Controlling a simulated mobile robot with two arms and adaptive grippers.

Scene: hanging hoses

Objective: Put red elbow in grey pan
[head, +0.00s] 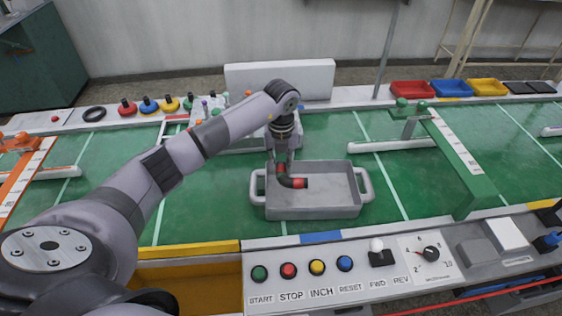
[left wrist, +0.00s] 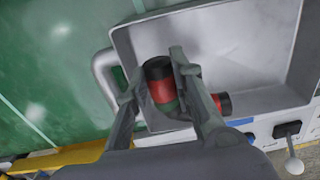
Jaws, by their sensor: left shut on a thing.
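The red elbow (head: 297,183) is a bent black pipe piece with red bands at its ends. My left gripper (head: 281,168) points down and is shut on its upright end. The elbow is at the left part of the grey pan (head: 313,211), within its rim as seen in the head view; whether it touches the pan floor I cannot tell. The left wrist view shows the elbow (left wrist: 159,82) between the two fingers, with the pan (left wrist: 245,35) beneath. The pan is a shallow rectangular tray with a handle at each side. My right gripper is not in view.
The pan stands on a green belt (head: 420,195) with white lines. A control panel with coloured buttons (head: 288,270) runs along the front. A green-topped gantry (head: 455,160) stands at right. Coloured trays (head: 412,89) sit at the back. The belt right of the pan is free.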

